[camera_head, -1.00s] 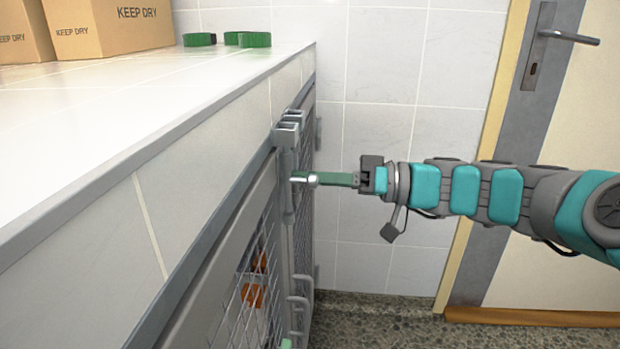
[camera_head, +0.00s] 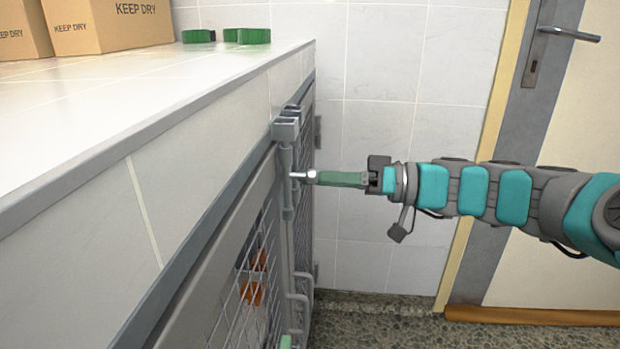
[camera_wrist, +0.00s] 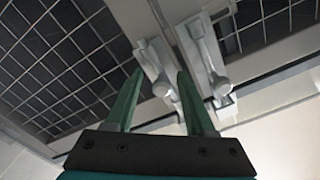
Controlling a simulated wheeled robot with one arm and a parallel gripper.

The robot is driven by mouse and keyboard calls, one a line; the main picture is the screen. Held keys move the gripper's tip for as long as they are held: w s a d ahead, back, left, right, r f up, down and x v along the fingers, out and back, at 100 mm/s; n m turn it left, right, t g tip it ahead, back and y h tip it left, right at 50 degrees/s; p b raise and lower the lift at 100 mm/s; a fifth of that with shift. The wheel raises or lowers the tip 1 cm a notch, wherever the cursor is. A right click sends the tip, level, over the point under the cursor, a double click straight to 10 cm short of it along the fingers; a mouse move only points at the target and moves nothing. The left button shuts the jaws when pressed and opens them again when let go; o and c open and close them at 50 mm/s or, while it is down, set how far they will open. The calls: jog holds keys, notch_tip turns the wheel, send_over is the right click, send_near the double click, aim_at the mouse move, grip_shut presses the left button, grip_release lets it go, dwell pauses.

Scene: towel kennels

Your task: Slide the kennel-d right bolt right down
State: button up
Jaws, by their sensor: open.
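My gripper (camera_head: 322,178) reaches in from the right with its two green fingers pointing at the kennel fronts. In the wrist view the fingers (camera_wrist: 159,78) are spread apart and hold nothing. A grey upright bolt (camera_head: 286,185) with a silver knob (camera_head: 302,175) is mounted by the door edge, and the knob is just off the fingertips. In the wrist view one bolt (camera_wrist: 154,62) shows between the fingers, its knob low in the gap. A second, similar bolt (camera_wrist: 205,60) stands beside it, outside the right finger. No kennel label is readable.
An orange-and-white shape shows behind the mesh. A wall and a closed room door (camera_head: 550,130) stand beyond my arm.

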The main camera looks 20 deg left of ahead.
jog(key=v, duration=0.6)
jog(key=shift+d, duration=0.3)
